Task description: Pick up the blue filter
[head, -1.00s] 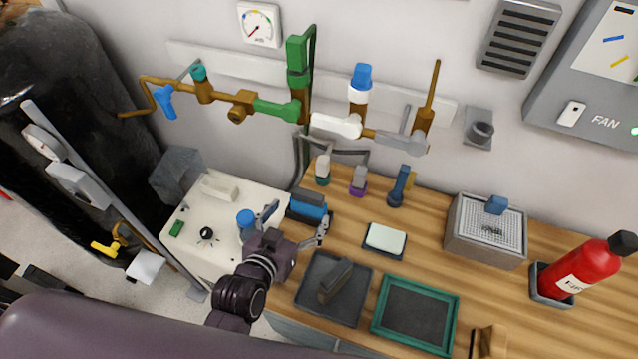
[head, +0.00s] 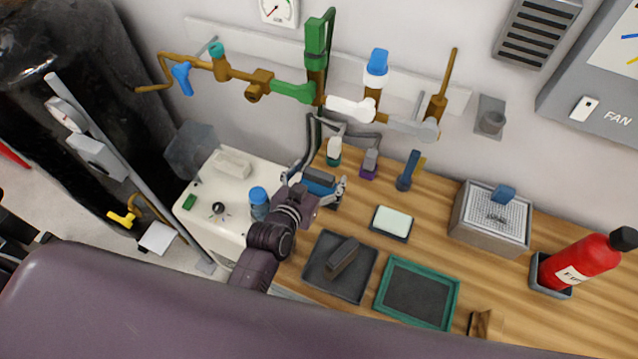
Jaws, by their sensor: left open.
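A blue block with a dark grey top (head: 319,179), which looks like the blue filter, sits in a dark holder at the left end of the wooden bench. My left gripper (head: 322,176) is open, with one finger at the block's left side and the other at its right end. The palm hides the block's near side. I cannot tell whether the fingers touch it. My right gripper is not in view.
A dark tray (head: 318,283), a green-framed tray (head: 383,308) and a pale pad (head: 392,222) lie to the right. Small upright tools and pipes stand behind.

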